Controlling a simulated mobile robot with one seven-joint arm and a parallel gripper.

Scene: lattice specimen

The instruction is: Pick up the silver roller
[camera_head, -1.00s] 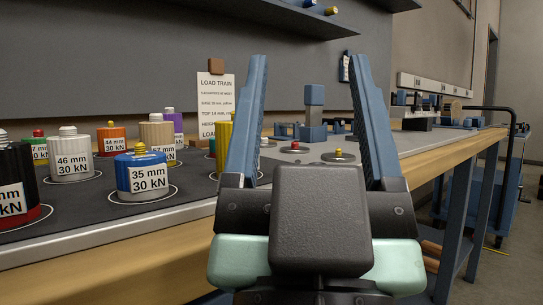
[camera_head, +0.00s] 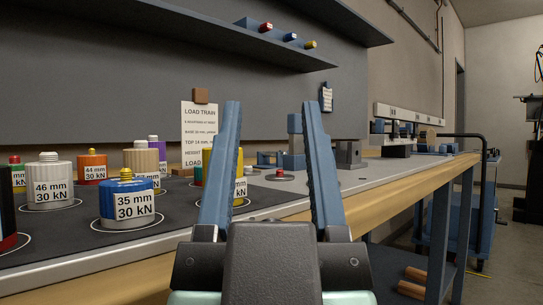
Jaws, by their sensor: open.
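My gripper (camera_head: 274,104) is in the middle of the view, its two long blue fingers pointing up and away and spread wide apart. Nothing shows held between them. I cannot make out a silver roller for certain in this view. Small cylinders lie on the wall shelf: a red-ended one (camera_head: 266,27), a blue-ended one (camera_head: 290,37) and a yellow one (camera_head: 310,44). They are above and beyond the fingertips. The right finger hides part of the bench top behind it.
The bench (camera_head: 385,178) holds several labelled weights at left, such as a blue one (camera_head: 126,203) and a white one (camera_head: 50,186). A load train sign (camera_head: 199,125), a red-knobbed disc (camera_head: 280,176) and a grey fixture (camera_head: 347,155) stand farther back. A blue cart (camera_head: 455,212) is at right.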

